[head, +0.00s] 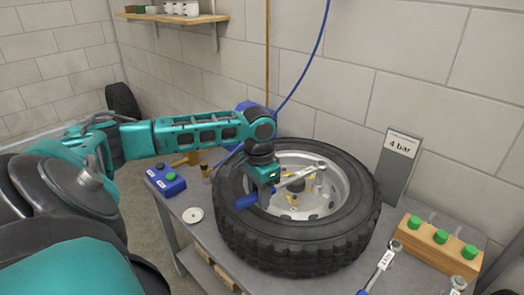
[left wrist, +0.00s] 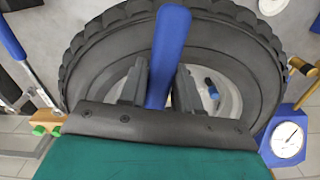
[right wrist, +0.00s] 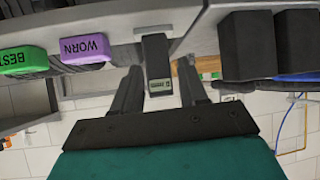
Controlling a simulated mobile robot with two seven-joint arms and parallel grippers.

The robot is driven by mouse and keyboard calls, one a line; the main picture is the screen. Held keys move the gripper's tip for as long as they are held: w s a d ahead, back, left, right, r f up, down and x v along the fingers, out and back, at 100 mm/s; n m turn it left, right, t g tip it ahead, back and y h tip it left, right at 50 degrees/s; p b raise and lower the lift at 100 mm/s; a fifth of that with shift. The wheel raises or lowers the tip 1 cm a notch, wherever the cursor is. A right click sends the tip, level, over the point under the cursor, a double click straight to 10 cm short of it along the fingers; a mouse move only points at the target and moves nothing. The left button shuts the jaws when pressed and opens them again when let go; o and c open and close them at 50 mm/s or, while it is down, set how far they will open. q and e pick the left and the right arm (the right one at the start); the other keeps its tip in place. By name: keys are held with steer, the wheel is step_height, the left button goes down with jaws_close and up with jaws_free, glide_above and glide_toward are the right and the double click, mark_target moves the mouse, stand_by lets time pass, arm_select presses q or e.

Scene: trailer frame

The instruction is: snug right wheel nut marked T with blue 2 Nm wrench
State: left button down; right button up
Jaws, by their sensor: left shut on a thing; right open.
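My left gripper (head: 262,188) is shut on the blue handle of a wrench (head: 246,201), above the near-left part of the wheel. The tyre (head: 300,250) lies flat on the grey bench around a silver rim (head: 336,190) with several small yellow marks. I cannot read a T or tell whether the head touches a nut. The left wrist view shows the blue handle (left wrist: 169,50) between the fingers. My right gripper (right wrist: 160,80) is open, outside the head view.
Another wrench (head: 380,264) lies at the bench's front right, beside a wooden block with green knobs (head: 440,236). A "4 bar" sign (head: 400,160) stands behind. A blue box (head: 165,180) stands left. Before my right gripper are a dark labelled post (right wrist: 157,62) and a purple WORN block (right wrist: 86,49).

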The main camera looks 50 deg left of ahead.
arm_select(q)
steer(key=shift+w+a+m, duration=0.1)
steer(key=shift+a+m, duration=0.3)
steer(key=shift+a, duration=0.4)
steer(key=shift+w+a+r+m, duration=0.1)
steer(key=shift+w+a+m, duration=0.15)
steer(key=shift+a+m, duration=0.35)
steer(key=shift+w+a+m, duration=0.2)
steer(key=shift+a+m, duration=0.1)
steer(key=shift+a, duration=0.6)
steer(key=shift+d, duration=0.1)
